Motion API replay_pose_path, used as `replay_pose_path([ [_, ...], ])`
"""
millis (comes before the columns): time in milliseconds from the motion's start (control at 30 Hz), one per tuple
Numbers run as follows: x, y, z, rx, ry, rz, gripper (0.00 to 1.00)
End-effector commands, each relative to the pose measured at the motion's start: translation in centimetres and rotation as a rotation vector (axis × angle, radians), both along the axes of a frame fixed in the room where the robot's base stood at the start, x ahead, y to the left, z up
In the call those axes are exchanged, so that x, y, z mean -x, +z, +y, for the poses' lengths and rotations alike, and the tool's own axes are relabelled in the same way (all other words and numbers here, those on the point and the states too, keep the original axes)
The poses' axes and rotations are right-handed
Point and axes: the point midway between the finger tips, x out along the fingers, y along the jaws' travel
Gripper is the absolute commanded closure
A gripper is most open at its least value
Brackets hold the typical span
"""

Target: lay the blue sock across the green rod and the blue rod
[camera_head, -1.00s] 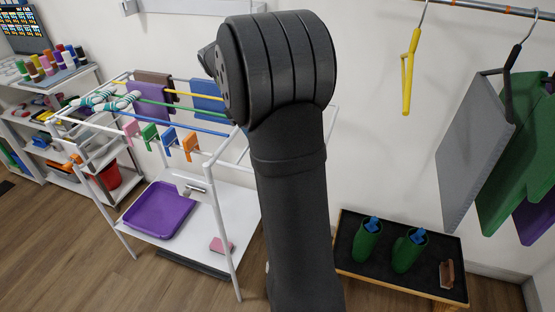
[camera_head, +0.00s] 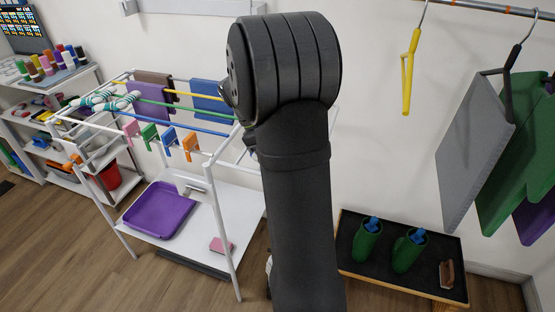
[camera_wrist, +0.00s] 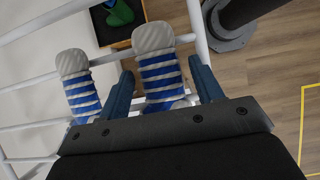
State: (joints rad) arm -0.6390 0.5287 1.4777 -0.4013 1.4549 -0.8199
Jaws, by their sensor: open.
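In the wrist view two blue-and-white striped socks with grey ends lie side by side by the white bars of the rack. The fingers of my gripper (camera_wrist: 162,70) are open, one on each side of the right blue sock (camera_wrist: 160,68). The other blue sock (camera_wrist: 78,82) is left of the left finger. I cannot tell whether a finger touches the sock. In the head view the green rod (camera_head: 153,101) and the blue rod (camera_head: 190,126) run across the rack. My arm hides the gripper and the blue socks there.
Two teal-striped socks (camera_head: 120,102) lie across rods at the rack's left. A purple cloth (camera_head: 148,104) and a blue cloth (camera_head: 208,90) hang at the back. Several clips, one orange (camera_head: 190,146), sit on the front rail. A yellow rod (camera_head: 180,93) runs behind the green one.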

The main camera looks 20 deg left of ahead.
Motion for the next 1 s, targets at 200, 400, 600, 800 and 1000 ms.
replay_pose_path([
  [200,0.0,0.0,0.0,0.000,0.000,0.000,0.59],
  [400,0.0,0.0,0.0,0.000,0.000,0.000,0.73],
  [600,0.0,0.9,0.0,-0.002,0.001,-0.003,0.75],
  [800,0.0,4.9,0.1,-0.003,0.000,-0.004,0.75],
  [1000,0.0,8.3,0.0,-0.002,0.000,-0.002,0.75],
])
